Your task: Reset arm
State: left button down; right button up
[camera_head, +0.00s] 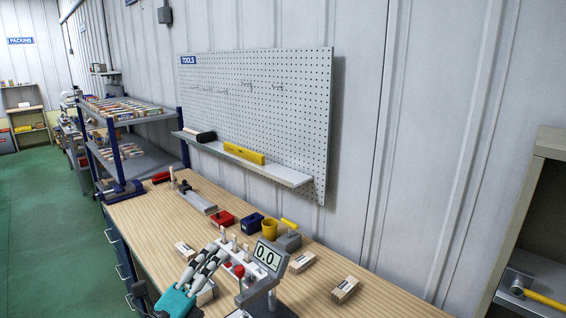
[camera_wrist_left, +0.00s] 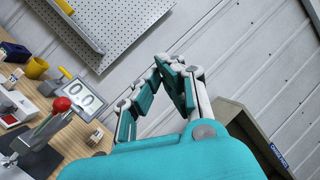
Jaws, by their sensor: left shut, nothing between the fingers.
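My left gripper (camera_head: 219,250), with its teal body and grey-white fingers, comes in low over the front of the wooden workbench (camera_head: 330,265). Its fingers are shut with nothing between them. In the left wrist view the gripper (camera_wrist_left: 165,65) points up toward the wall, its fingers drawn together. A device with a "0.0" display (camera_head: 267,255) and a red knob (camera_head: 239,271) stands just right of the gripper in the head view. In the left wrist view the display (camera_wrist_left: 80,95) is at left, apart from the fingers. My right gripper is not in view.
Behind the gripper are a red bin (camera_head: 222,219), a blue bin (camera_head: 251,223) and a yellow cup (camera_head: 269,229). Small labelled boxes lie right, including one at the edge (camera_head: 345,289). A pegboard (camera_head: 290,110) with a ledge (camera_head: 275,172) hangs behind. A cabinet (camera_head: 545,160) stands far right.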

pick_arm(q)
jog(key=s+a+f+n+g+y, duration=0.3)
jog(key=s+a+f+n+y, duration=0.3)
jog(key=f+n, duration=0.4)
jog(key=s+a+f+n+g+y, duration=0.25)
jog(key=a+f+n+y, duration=0.45)
jog(key=n, duration=0.5)
jog(key=s+d+f+n+g+h, duration=0.1)
jog(key=s+d+f+n+g, duration=0.15)
jog(key=s+f+g, duration=0.55)
jog(key=s+d+f+n+g+h, duration=0.1)
jog(key=s+d+f+n+g, duration=0.2)
jog(key=s, duration=0.9)
jog(key=s+f+m+b, duration=0.1)
jog(key=s+f+b, duration=0.15)
jog(key=f, duration=1.55)
jog(key=s+f+b, duration=0.1)
jog(key=f+b, duration=0.3)
jog(key=f, duration=1.4)
jog(key=s+a+f+g+b, duration=0.2)
jog(key=s+f+b, duration=0.3)
jog(key=s+f, duration=1.1)
notch_tip(320, 180, down, 3)
jog(key=shift+f, duration=0.15)
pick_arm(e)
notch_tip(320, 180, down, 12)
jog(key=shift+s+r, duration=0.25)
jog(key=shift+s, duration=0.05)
